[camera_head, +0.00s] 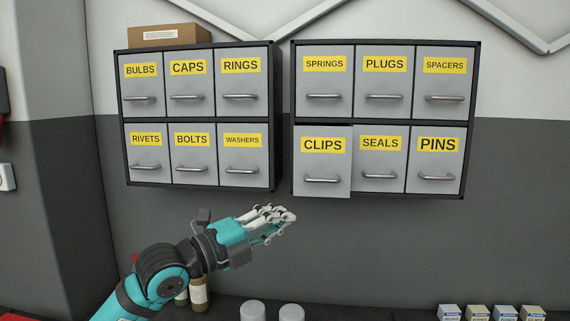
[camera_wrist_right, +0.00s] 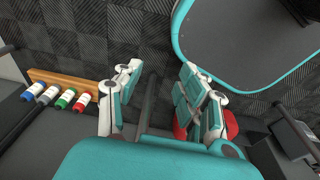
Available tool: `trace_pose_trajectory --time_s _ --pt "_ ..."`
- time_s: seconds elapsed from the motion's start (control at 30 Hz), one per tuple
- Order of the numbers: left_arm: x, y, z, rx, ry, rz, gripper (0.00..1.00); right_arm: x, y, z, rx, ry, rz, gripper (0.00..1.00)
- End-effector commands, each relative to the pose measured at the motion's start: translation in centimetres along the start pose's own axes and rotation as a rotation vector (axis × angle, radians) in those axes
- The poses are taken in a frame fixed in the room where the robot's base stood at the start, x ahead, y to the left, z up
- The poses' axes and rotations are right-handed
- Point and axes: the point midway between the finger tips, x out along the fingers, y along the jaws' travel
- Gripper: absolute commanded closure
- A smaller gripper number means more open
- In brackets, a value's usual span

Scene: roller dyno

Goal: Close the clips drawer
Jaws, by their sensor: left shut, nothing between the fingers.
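The clips drawer (camera_head: 322,162) is the lower left drawer of the right cabinet (camera_head: 468,120) in the head view. Its front stands out from the neighbouring fronts, so it is partly open. It has a yellow CLIPS label and a metal bar handle (camera_head: 322,179). My left gripper (camera_head: 286,219) is below and to the left of this drawer, apart from it, with its fingers together and empty. My right gripper (camera_wrist_right: 158,95) shows only in the right wrist view. Its fingers are spread apart with nothing between them.
The seals drawer (camera_head: 379,158) beside it sits further back. A left cabinet (camera_head: 276,120) hangs on the same wall with a cardboard box (camera_head: 168,36) on top. Bottles (camera_head: 198,294), grey-lidded containers (camera_head: 252,311) and small boxes (camera_head: 505,312) stand below. The wall under the right cabinet is clear.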

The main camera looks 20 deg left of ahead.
Motion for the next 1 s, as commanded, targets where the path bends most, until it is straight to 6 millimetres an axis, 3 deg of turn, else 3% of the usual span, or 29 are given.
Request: trace_pose_trajectory --time_s 0.07,0.13,0.3,0.43,0.53,0.63,0.8,1.0 --pt "0.1 -0.5 -0.6 -0.005 0.005 -0.007 1.0 -0.7 0.0 -0.9 0.001 0.01 0.0 0.6" --pt "0.6 -0.5 -0.7 -0.008 0.005 -0.009 1.0 -1.0 -0.2 -0.2 0.001 -0.002 -0.003 0.6" --pt "3.4 -0.9 -0.6 -0.011 0.005 -0.008 1.0 -3.4 -1.0 5.0 0.001 -0.089 -0.013 0.6" --pt "6.3 -0.9 -0.6 -0.012 0.005 -0.007 1.0 -5.5 -1.4 7.0 0.001 -0.121 -0.018 0.6" --pt "8.5 -0.9 -0.6 -0.011 0.005 -0.007 1.0 -6.7 -1.2 6.4 0.0 -0.114 -0.017 0.6" --pt "10.4 -0.8 -0.6 -0.008 0.006 -0.005 1.0 -7.6 -0.9 4.3 0.0 -0.084 -0.013 0.6" --pt "11.9 -0.6 1.4 -0.005 0.004 -0.003 1.0 -8.6 -0.3 1.2 -0.001 -0.038 -0.006 0.6" --pt "12.6 -0.2 2.1 -0.003 0.005 -0.005 1.0 -9.0 -0.2 1.6 -0.001 -0.048 -0.005 0.6"
